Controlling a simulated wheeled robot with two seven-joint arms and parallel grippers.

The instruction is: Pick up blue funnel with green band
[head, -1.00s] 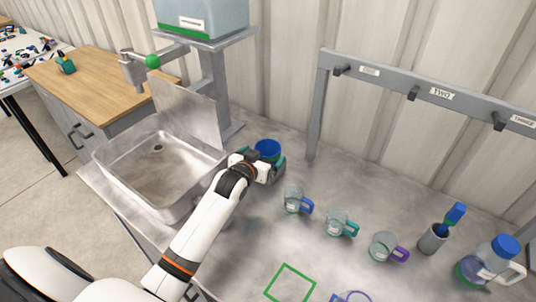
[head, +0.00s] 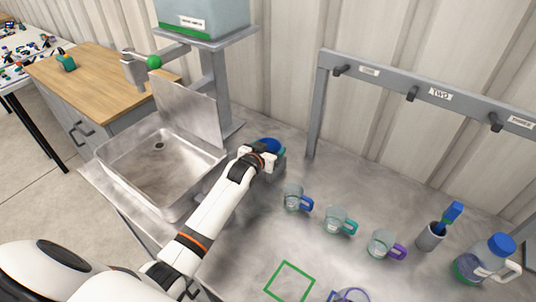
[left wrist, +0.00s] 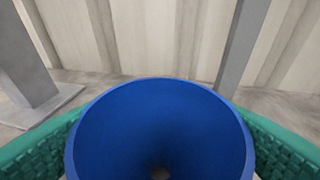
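The blue funnel (left wrist: 160,125) fills the lower middle of the left wrist view, its wide round mouth facing the camera and a small dark hole low in it. Its green band is not visible. In the head view the funnel (head: 268,144) stands on the steel counter right of the sink, mostly hidden by my left gripper (head: 266,153). The left gripper's green finger pads lie wide apart, one on each side of the funnel. The rim overlaps the pads, so contact lower down is hidden. My right gripper is not in view.
A sink basin (head: 160,170) lies left of the funnel. A grey stand post (head: 213,90) rises behind it. Mugs with blue (head: 297,197), teal (head: 340,221) and purple (head: 385,245) handles stand to the right, with a grey hook rack (head: 400,84) behind them.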

